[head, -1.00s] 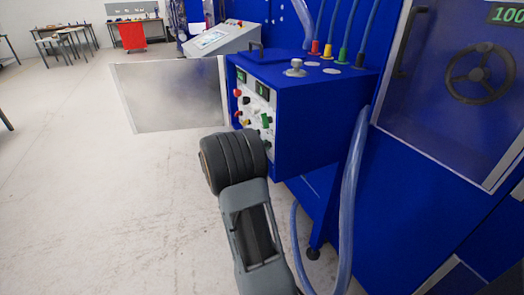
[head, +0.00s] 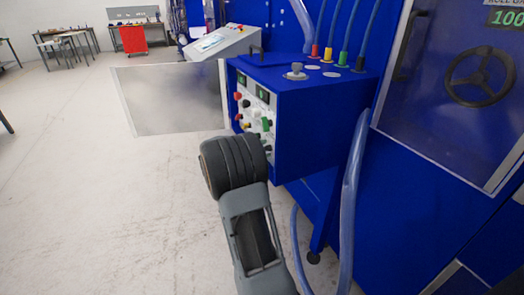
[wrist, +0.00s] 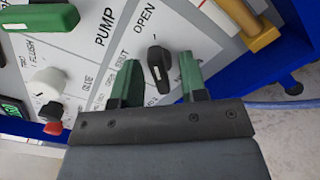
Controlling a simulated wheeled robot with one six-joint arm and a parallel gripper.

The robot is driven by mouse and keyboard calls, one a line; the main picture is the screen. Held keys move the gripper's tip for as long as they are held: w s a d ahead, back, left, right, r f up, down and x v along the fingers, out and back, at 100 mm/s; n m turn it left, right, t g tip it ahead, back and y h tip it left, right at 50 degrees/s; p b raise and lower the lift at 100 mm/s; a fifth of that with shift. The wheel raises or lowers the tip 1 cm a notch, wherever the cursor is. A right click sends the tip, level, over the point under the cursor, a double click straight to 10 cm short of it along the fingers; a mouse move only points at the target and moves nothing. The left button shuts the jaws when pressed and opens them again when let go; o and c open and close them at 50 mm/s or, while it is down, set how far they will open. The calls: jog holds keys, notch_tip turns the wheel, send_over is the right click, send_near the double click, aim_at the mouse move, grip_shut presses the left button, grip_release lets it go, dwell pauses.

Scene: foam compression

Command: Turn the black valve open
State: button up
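The black valve (wrist: 158,70) is a small dark knob with a pale pointer mark on a white panel, near the printed words OPEN and SHUT in the wrist view. Its pointer end is toward the top of the picture, with the knob slightly tilted. My gripper (wrist: 159,61) has two green fingers, one on each side of the knob. The fingers are open, and a gap shows on both sides. Depth between fingertips and panel is hard to judge. In the head view my arm hides most of the gripper in front of the blue box's panel (head: 255,108).
A green handle (wrist: 38,18), a white knob (wrist: 46,82), a red knob (wrist: 52,127) and a yellow handle (wrist: 245,22) sit around the valve. A clear hose (head: 350,200) hangs right of the blue box (head: 315,120). Open floor (head: 100,210) lies to the left.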

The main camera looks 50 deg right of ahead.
jog(key=shift+a, duration=0.1)
jog(key=v, duration=1.3)
jog(key=shift+w+a+p, duration=0.2)
jog(key=shift+a+p, duration=0.1)
jog(key=shift+f, duration=0.1)
